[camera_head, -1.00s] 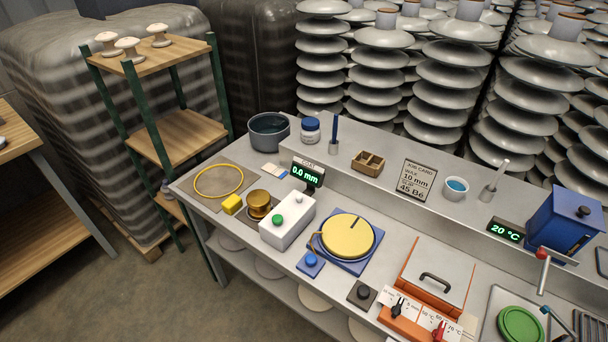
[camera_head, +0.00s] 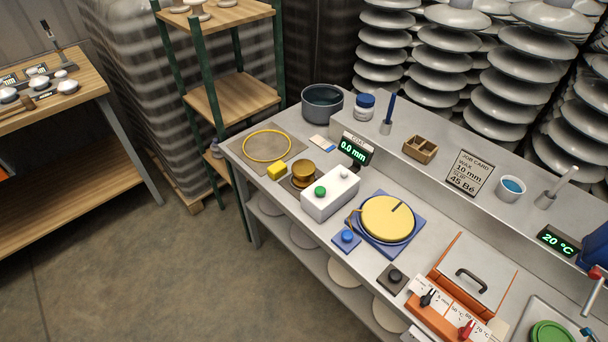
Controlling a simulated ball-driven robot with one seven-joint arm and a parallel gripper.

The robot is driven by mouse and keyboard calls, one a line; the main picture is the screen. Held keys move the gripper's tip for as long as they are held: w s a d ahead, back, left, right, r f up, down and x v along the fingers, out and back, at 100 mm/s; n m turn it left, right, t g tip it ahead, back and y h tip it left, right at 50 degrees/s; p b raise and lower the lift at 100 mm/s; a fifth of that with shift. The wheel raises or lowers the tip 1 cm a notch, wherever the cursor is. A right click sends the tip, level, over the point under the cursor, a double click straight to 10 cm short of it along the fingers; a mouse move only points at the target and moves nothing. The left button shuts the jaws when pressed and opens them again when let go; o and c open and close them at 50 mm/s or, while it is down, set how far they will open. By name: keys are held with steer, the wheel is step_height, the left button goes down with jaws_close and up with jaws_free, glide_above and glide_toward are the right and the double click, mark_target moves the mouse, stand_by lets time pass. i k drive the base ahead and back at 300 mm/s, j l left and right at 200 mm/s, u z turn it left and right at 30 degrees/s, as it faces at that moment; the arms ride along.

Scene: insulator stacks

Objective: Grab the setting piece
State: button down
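No object in view is labelled as the setting piece, so I cannot tell for sure which one it is. A yellow ring (camera_head: 267,146) lies on a mat behind the block. On the left wooden bench (camera_head: 95,103) are several small white and metal pieces (camera_head: 67,87) with dark labels, too small to read. My gripper is not in view.
A white box with a green button (camera_head: 330,194), a yellow disc (camera_head: 388,219) on a blue base and an orange-edged lidded unit (camera_head: 473,274) crowd the grey bench. A shelf rack (camera_head: 232,98) stands behind. The floor (camera_head: 150,270) between the benches is clear.

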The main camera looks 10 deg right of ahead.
mark_target(303, 170)
steer(key=i+j+z, duration=0.1)
steer(key=j, duration=0.25)
steer(key=i+j, duration=0.2)
steer(key=j, duration=0.15)
steer(key=i+j+z, duration=0.15)
steer(key=j, duration=0.25)
steer(key=i+j, duration=0.15)
steer(key=j, duration=0.2)
steer(key=i+j+z, duration=0.15)
steer(key=j, duration=0.25)
